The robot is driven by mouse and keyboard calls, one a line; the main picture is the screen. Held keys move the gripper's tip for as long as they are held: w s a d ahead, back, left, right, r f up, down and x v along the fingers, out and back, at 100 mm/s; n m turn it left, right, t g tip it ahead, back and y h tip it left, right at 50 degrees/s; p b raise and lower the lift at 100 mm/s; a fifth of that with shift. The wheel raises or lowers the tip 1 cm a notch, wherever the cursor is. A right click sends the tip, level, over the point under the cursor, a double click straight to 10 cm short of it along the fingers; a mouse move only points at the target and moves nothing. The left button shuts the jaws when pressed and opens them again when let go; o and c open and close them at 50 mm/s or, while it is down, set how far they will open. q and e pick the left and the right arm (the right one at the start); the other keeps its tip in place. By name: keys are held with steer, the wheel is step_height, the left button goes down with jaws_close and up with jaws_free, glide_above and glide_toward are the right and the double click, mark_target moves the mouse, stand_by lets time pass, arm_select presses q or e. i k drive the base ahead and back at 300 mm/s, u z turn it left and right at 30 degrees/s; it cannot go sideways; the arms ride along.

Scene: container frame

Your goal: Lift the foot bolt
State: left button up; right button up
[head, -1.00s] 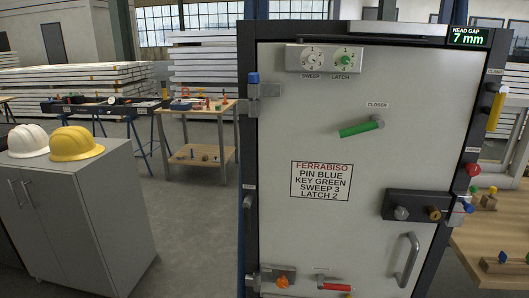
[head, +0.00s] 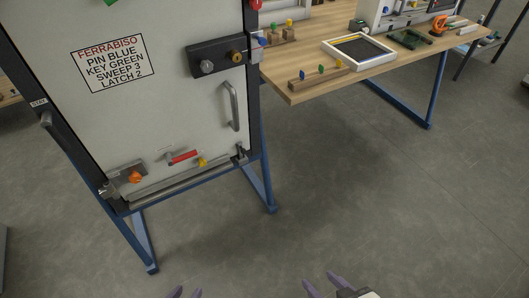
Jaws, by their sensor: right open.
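The pale door panel (head: 160,120) stands in a dark frame. Along its lower edge are an orange knob (head: 135,177) on a metal plate, a red handle (head: 184,157) on a grey pivot, and a yellow knob (head: 201,161). A small label above the red handle is too small to read, so I cannot tell for certain which part is the foot bolt.
Blue frame legs (head: 144,240) stand on the grey floor below the door. A grab handle (head: 232,106) and a dark lock box (head: 222,57) are on the door's right side. A wooden table (head: 290,85) with trays and pegs stands at right. The floor in front is clear.

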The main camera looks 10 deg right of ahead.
mark_target(241, 150)
steer(key=k, duration=0.6)
steer(key=u, duration=0.55)
steer(key=i, duration=1.55)
steer(key=z, duration=0.45)
